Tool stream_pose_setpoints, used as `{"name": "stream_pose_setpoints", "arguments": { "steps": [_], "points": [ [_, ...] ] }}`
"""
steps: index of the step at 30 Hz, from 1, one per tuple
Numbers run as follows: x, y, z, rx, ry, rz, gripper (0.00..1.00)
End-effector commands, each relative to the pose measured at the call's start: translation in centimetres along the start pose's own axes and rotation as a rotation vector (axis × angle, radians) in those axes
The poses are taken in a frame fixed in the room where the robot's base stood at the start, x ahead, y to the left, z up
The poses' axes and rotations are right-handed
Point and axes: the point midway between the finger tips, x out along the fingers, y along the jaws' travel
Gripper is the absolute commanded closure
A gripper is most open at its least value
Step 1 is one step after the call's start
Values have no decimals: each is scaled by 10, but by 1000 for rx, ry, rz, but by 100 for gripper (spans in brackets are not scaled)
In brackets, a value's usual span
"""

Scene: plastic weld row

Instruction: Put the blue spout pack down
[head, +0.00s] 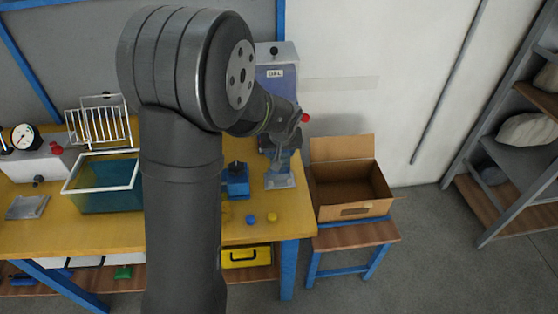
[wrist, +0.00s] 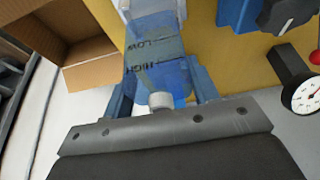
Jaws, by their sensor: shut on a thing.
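The blue spout pack (wrist: 155,75) is a translucent blue pouch with dark LOW and HIGH lettering and a pale spout (wrist: 160,100) at its near end. It shows clearly in the wrist view. My gripper (wrist: 161,84) is shut on it, with blue fingers on both sides. In the head view my gripper (head: 282,145) is beside the front of the grey-blue machine (head: 275,75), above a small metal plate (head: 280,181). The pack is hard to make out there. I cannot tell whether its far end touches anything.
A yellow workbench (head: 240,235) holds a blue device (head: 237,180), small blue and yellow caps, a teal tank (head: 105,200) and a gauge (head: 23,137). An open cardboard box (head: 350,210) stands on a stool at the right. My arm hides the bench's middle.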

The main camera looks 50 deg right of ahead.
Motion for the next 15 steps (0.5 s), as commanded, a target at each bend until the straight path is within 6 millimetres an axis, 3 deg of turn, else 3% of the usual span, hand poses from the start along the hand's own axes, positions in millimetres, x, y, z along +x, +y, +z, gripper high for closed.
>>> {"name": "stream_pose_setpoints", "arguments": {
  "steps": [11, 15],
  "points": [
    [38, -2, 14, 2, -2, -1, 68],
    [40, -2, 14, 2, 0, 0, 68]
  ]
}}
